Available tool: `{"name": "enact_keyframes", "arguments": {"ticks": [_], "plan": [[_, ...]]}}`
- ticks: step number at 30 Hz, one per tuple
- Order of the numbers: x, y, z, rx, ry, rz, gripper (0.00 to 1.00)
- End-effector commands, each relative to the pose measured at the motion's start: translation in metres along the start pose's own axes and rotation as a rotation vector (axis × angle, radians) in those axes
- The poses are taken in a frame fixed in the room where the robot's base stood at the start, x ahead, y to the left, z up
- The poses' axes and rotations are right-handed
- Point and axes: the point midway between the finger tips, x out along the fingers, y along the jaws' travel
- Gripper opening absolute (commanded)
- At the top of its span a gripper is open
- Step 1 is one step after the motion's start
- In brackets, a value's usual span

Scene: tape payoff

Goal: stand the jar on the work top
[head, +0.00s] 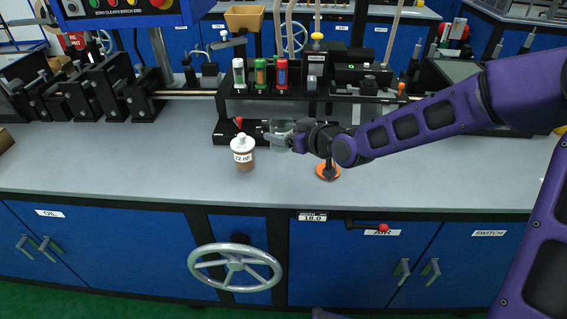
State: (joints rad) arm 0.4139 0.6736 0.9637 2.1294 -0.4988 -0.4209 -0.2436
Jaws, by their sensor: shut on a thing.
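A clear, greenish glass jar (282,126) is at the left end of my arm, near the middle of the head view. The jar looks upright, in front of the black rack base. I cannot tell whether its bottom touches the grey work top (120,160). A brown container with a white lid and a "12 oz"-like label (243,157) stands on the work top just left of the gripper, apart from it.
A black rack (228,131) with white, green and red cylinders stands behind the jar. An orange disc (327,173) lies below my wrist. Black clamp blocks (105,90) line the back left. The front left and front right of the work top are clear.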

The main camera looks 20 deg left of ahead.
Motion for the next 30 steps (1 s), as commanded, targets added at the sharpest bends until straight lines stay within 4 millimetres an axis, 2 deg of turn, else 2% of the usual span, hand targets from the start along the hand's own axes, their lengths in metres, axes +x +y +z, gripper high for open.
{"name": "enact_keyframes", "arguments": {"ticks": [1,3,10,16,27,28,30], "plan": [[0.006,0.000,0.012,0.003,0.000,-0.001,0.00],[0.009,-0.001,0.021,0.003,0.001,0.000,0.00],[0.016,0.000,0.038,0.002,0.002,0.001,0.00],[0.027,0.000,0.064,0.003,0.001,0.001,0.00],[0.029,0.001,0.069,0.000,0.002,0.004,0.00],[0.028,0.001,0.069,0.001,0.000,0.003,0.75],[0.028,0.001,0.068,0.001,0.000,0.003,0.87]]}}
